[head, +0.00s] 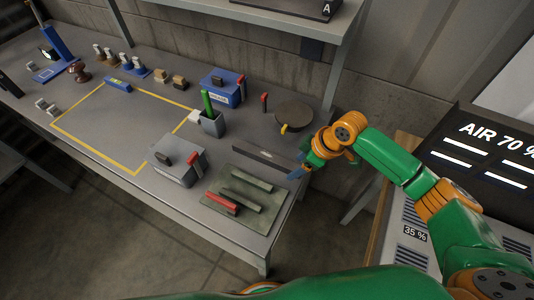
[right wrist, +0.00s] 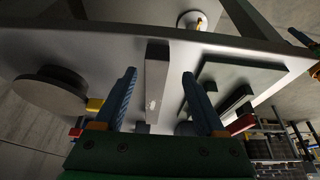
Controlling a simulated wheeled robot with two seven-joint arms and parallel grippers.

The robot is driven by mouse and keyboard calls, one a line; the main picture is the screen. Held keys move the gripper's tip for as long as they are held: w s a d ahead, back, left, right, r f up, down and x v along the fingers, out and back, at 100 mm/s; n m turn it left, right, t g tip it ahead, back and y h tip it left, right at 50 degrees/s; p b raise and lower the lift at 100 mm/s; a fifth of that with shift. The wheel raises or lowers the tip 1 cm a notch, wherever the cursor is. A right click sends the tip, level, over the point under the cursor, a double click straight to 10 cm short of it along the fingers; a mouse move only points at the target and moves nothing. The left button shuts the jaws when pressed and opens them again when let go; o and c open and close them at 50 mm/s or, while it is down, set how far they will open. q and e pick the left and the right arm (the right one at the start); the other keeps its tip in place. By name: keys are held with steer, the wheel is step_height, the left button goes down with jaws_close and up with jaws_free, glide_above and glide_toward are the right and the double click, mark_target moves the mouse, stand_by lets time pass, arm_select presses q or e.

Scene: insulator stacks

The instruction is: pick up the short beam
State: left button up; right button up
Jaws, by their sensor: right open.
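A grey beam (head: 262,157) lies on the bench behind the dark mat (head: 275,192). Two more grey beams, one at the back (head: 252,180) and one in front (head: 242,200), lie on the mat. I cannot tell for sure which is the short beam. My right gripper (head: 298,173) is at the right end of the beam off the mat. In the right wrist view, its open blue fingers (right wrist: 159,76) lie either side of that grey beam (right wrist: 157,70), with nothing held. My left gripper is not in view.
A red bar (head: 221,203) lies on the mat's left part. A round dark disc (head: 294,115) with a yellow handle stands behind the gripper. A grey box (head: 180,165), a grey cup (head: 212,125) and a blue box (head: 228,92) stand to the left. A yellow-outlined area (head: 125,125) is mostly clear.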

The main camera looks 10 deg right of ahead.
steer(key=shift+x, duration=1.2)
steer(key=shift+w+d+f, duration=0.1)
steer(key=shift+w+d, duration=0.1)
steer(key=shift+w, duration=0.1)
steer(key=shift+s, duration=0.15)
steer(key=c, duration=0.7)
jaws_close()
